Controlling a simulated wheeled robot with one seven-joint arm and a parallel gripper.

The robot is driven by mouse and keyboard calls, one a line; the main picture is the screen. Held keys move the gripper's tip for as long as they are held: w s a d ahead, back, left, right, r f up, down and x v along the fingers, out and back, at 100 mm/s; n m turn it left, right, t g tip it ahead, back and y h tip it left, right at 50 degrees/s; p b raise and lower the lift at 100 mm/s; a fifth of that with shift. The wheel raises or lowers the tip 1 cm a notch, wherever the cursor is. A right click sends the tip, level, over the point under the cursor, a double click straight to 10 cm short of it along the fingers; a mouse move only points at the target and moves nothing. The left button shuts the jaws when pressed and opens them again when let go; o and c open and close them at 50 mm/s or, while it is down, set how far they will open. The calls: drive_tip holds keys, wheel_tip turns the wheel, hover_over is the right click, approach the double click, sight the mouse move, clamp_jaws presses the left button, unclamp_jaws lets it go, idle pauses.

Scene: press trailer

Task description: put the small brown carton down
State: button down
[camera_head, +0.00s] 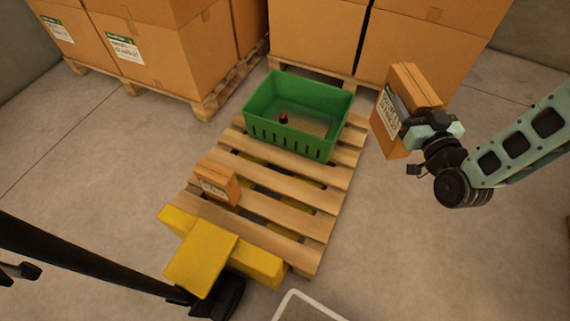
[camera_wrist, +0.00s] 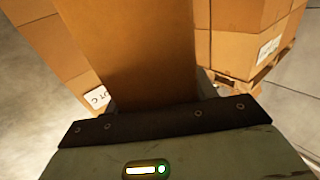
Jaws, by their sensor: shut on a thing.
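A small brown carton (camera_head: 404,103) with a white label is held up at the right in the head view, right of the wooden pallet. My gripper (camera_head: 408,125) is shut on it. In the wrist view the carton (camera_wrist: 140,55) fills the upper middle, beyond the dark edge of my gripper, and hides the fingertips. A second small brown carton (camera_head: 217,183) with a label sits on the left side of the pallet (camera_head: 262,213), apart from my gripper.
A green crate (camera_head: 325,93) stands on the far end of the pallet with a small red-topped dark thing (camera_head: 283,118) inside. A yellow pallet jack (camera_head: 205,262) is at the near end. Large cartons (camera_head: 165,50) on pallets stand behind. The pallet's near slats are bare.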

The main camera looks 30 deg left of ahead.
drive_tip(key=s+a+f+n+g+y+b, duration=0.2)
drive_tip(key=s+a+f+g+b, duration=0.1)
drive_tip(key=s+a+f+b, duration=0.6)
drive_tip(key=s+a+f+n+g+y+b, duration=0.25)
drive_tip(key=s+a+f+b, duration=0.35)
drive_tip(key=f, duration=0.5)
drive_tip(key=s+a+f+n+g+y+b, duration=0.1)
drive_tip(key=s+a+f+n+g+b, duration=0.15)
drive_tip(key=s+a+f+b, duration=0.55)
wheel_tip(320, 180, down, 12)
drive_tip(key=w+d+b, duration=0.2)
drive_tip(key=b, duration=0.5)
drive_tip(key=shift+w+d+g, duration=0.15)
drive_tip(key=shift+w+g, duration=0.15)
drive_tip(key=shift+g, duration=0.1)
drive_tip(key=c, duration=0.9)
unclamp_jaws()
drive_tip(key=shift+f, duration=0.25)
drive_tip(key=o, duration=0.4)
